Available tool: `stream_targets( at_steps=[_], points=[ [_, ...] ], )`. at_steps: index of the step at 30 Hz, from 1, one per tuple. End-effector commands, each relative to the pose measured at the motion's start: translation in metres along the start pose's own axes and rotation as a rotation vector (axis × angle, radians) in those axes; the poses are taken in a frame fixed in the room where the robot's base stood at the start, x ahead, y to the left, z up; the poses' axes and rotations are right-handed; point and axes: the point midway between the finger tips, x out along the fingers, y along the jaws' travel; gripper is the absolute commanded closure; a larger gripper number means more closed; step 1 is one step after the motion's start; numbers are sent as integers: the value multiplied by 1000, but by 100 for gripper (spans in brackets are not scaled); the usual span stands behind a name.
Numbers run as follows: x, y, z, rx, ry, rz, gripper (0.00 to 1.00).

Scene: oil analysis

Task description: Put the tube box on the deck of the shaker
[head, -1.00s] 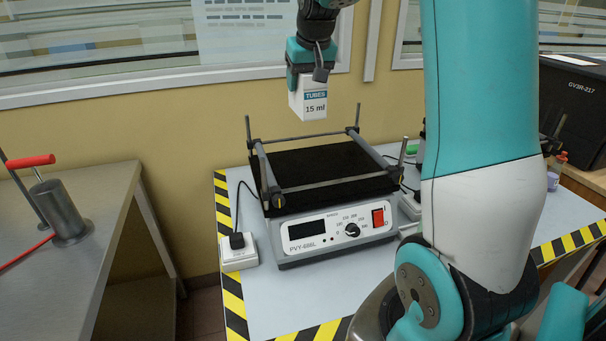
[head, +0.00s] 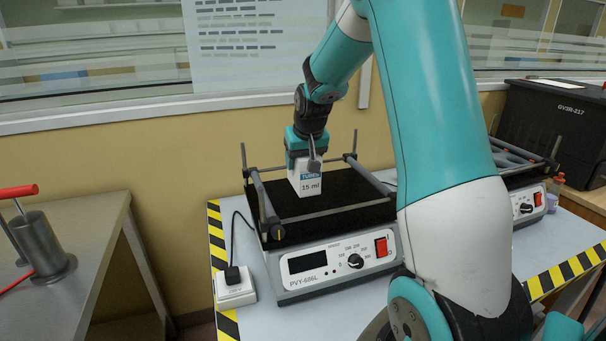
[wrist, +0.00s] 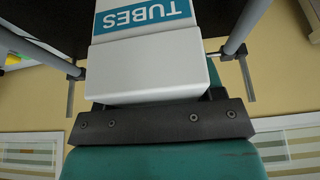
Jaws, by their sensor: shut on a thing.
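The tube box (head: 308,184) is a white box with a blue "TUBES" label and "15 ml" on it. My gripper (head: 307,158) is shut on its top and holds it upright, inside the frame of bars of the shaker. The shaker (head: 335,262) is grey with a black deck (head: 345,188), a display, a dial and a red switch. The box's lower edge appears at or just above the deck; I cannot tell whether it touches. In the wrist view the box (wrist: 148,66) fills the middle, upside down, against the gripper.
The shaker's side bars and upright posts (head: 244,158) surround the deck. A white power socket (head: 234,288) stands left of the shaker. A second shaker (head: 527,203) stands at the right, partly behind my arm. A grey bench (head: 75,250) is at the left.

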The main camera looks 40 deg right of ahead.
Motion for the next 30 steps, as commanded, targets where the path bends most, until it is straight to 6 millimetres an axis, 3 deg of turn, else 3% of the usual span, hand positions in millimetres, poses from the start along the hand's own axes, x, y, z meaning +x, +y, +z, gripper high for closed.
stream_targets(
  at_steps=[7,19,20,23,30],
  points=[
    [33,0,14,0,-3,0,68],
    [40,0,17,0,0,0,68],
    [40,0,17,0,-1,0,36],
    [39,0,17,0,-1,0,13],
    [39,0,17,0,-1,0,13]
  ],
)
